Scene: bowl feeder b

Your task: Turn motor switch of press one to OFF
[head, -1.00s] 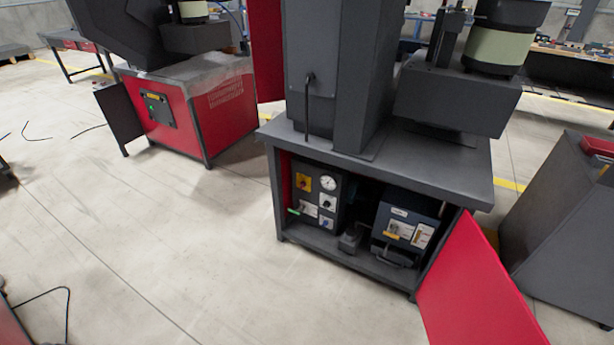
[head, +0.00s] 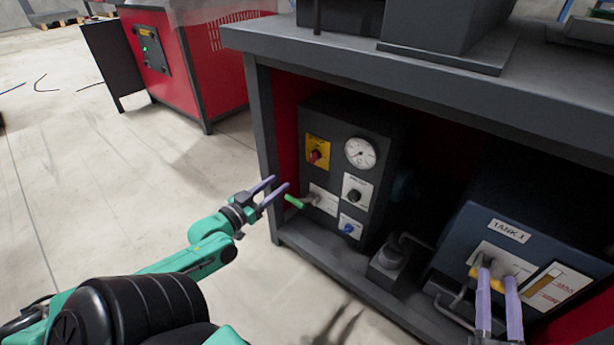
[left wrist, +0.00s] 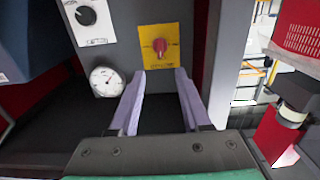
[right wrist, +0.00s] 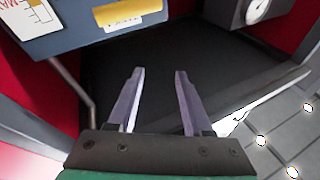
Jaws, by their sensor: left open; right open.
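The control box (head: 318,115) stands inside the open press cabinet, with a red rotary knob (head: 316,156) on a yellow plate. I cannot read which label marks the motor switch. My left gripper (head: 279,183) is open and empty, left of the box and just below the red knob's level. In the left wrist view, the red knob (left wrist: 160,46) appears just beyond and between my open fingertips (left wrist: 161,73), apart from them. My right gripper (head: 497,277) is open and empty in front of the blue tank unit (head: 465,225); its fingers also show in the right wrist view (right wrist: 160,74).
The control box also carries a gauge (head: 360,153), a black knob (head: 354,196), a blue knob (head: 347,230) and a green-tipped lever (head: 294,202) close to my left fingers. The cabinet post (head: 262,125) and tabletop (head: 400,75) bound the opening.

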